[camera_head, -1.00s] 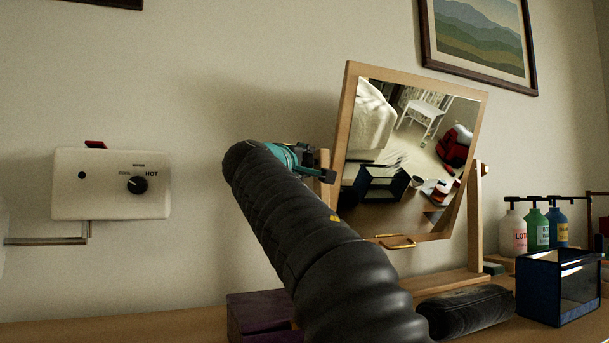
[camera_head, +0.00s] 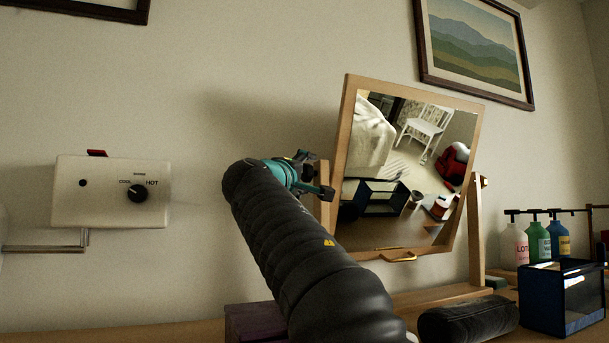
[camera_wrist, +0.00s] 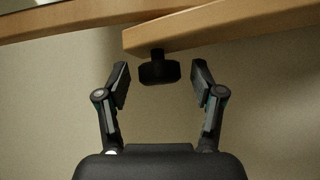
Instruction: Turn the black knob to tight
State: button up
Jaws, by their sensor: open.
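A black knob (camera_wrist: 158,69) sticks out from the end of a wooden piece (camera_wrist: 200,24) in the wrist view. My gripper (camera_wrist: 160,84) is open, with one finger on each side of the knob. Gaps show between the knob and both fingers, so it is not gripped. In the head view my gripper (camera_head: 308,180) is at the left post of the tilting mirror's wooden stand (camera_head: 324,210). The knob cannot be made out there behind my gripper. No tight marking can be read.
The mirror (camera_head: 408,165) leans in its wooden frame. A white wall box (camera_head: 100,192) with a COOL-HOT dial (camera_head: 138,194) is at left. A black case (camera_head: 468,314), a blue-framed box (camera_head: 560,298) and bottles (camera_head: 537,242) stand at right. A purple box (camera_head: 252,322) is below my arm.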

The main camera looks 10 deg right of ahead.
jog(key=v, duration=1.2)
jog(key=shift+d, duration=0.1)
